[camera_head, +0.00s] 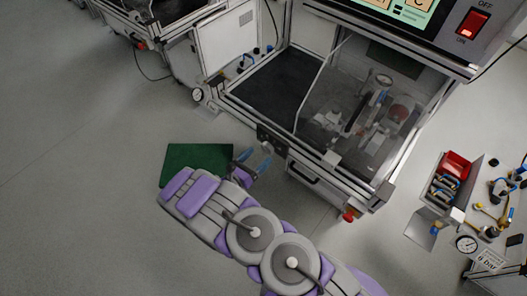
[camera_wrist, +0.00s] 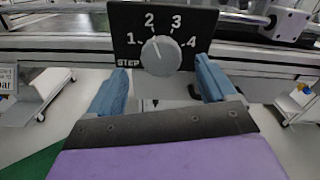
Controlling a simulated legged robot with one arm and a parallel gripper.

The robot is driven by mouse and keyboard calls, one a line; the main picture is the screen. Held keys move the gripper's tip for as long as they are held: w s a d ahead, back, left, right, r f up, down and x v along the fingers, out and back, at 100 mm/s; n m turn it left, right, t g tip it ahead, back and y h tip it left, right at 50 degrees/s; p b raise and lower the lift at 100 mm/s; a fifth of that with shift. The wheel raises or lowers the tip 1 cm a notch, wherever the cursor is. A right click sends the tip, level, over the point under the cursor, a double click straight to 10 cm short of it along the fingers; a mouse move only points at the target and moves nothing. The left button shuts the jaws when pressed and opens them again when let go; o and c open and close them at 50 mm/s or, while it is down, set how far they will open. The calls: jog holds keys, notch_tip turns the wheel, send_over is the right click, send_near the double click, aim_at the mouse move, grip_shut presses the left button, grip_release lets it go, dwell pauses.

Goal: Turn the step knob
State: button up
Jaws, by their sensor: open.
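The step knob (camera_wrist: 161,56) is a round grey dial on a black panel (camera_wrist: 126,20) marked STEP with numbers 1 to 4, in the wrist view. Its white pointer line points up and slightly left, close to the 2. My gripper (camera_wrist: 160,82) is open, with its blue fingers below and to either side of the knob. No contact with the knob shows. In the head view my gripper (camera_head: 255,163) is in front of the test station's front edge, close to the dark panel there (camera_head: 272,141).
The test station (camera_head: 270,85) has a clear cover over its fixture. A red switch (camera_head: 473,24) is on its upper console. A green mat (camera_head: 190,160) lies on the floor beside my arm. A side table with a red bin (camera_head: 455,165) and a gauge stands at the right.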

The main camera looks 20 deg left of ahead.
aim_at(265, 150)
jog(key=shift+x, duration=2.2)
jog(key=c, duration=1.1)
